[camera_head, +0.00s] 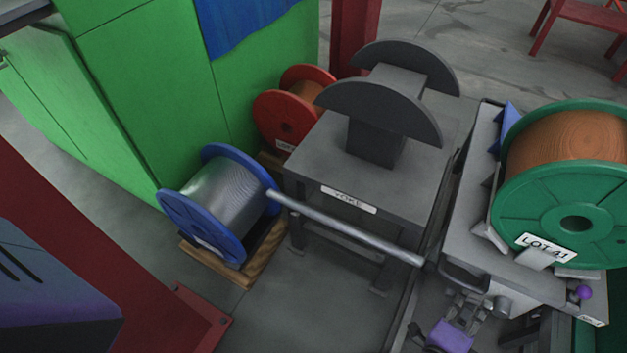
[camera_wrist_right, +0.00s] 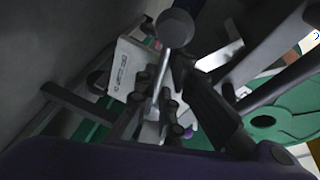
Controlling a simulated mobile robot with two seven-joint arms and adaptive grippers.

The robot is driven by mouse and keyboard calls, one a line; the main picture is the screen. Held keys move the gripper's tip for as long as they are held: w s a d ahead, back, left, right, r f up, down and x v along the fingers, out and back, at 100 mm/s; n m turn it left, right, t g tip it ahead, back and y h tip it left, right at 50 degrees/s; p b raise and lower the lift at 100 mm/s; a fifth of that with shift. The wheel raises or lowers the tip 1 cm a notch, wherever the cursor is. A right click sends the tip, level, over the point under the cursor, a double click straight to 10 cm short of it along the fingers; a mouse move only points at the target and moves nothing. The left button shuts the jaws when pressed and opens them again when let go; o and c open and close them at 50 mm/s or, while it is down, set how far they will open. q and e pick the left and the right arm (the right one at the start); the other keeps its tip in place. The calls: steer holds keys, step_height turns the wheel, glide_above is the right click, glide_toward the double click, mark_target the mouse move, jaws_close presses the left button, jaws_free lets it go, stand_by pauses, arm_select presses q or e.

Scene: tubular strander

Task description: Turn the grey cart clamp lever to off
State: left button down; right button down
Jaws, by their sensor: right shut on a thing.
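The grey cart (camera_head: 470,215) stands at the right of the head view under a green reel. At its near lower edge is a lever with a round grey knob (camera_head: 502,306). In the right wrist view the knob (camera_wrist_right: 176,28) sits at the top of a thin bright shaft (camera_wrist_right: 160,80). My right gripper (camera_head: 468,300) is at the cart's near edge, left of the knob. In the right wrist view its dark fingers (camera_wrist_right: 158,105) are shut around the shaft below the knob. The contact is partly hidden. My left gripper is not in view.
A long grey bar (camera_head: 345,228) spans from the blue reel (camera_head: 215,208) towards the cart. The yoke table (camera_head: 315,165) stands left of the cart. Floor (camera_head: 310,310) shows at lower middle.

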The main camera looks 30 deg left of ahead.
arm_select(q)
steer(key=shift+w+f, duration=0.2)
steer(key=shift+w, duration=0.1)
arm_select(e)
steer(key=shift+f+n, duration=0.3)
steer(key=shift+f, duration=0.1)
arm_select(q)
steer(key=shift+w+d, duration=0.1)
arm_select(e)
steer(key=c, duration=2.2)
jaws_free()
steer(key=shift+o, duration=0.4)
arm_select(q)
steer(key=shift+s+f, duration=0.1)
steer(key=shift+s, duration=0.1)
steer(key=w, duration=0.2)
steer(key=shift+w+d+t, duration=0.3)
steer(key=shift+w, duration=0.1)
arm_select(e)
steer(key=shift+r, duration=0.1)
